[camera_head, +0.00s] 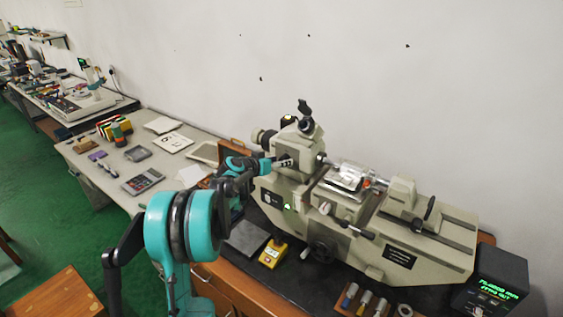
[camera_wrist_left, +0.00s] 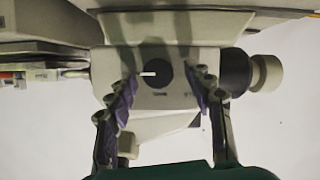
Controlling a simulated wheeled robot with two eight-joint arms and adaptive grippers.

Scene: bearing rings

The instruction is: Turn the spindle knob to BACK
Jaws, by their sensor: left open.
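The spindle knob (camera_wrist_left: 158,73) is a dark round disc with a white pointer line on the pale face of the machine's headstock. In the left wrist view its line points to the left of the picture, and small lettering below it is too small to read. My left gripper (camera_wrist_left: 162,88) is open, with one finger on each side of the knob and gaps showing between. In the head view the left gripper (camera_head: 280,163) is at the front of the headstock (camera_head: 292,148), and the knob cannot be made out clearly there. My right gripper is not in view.
The beige machine (camera_head: 430,245) stands on a dark bench mat against the wall. A black display box (camera_head: 497,283) is at the right. A calculator (camera_head: 143,181) and papers lie on the left table.

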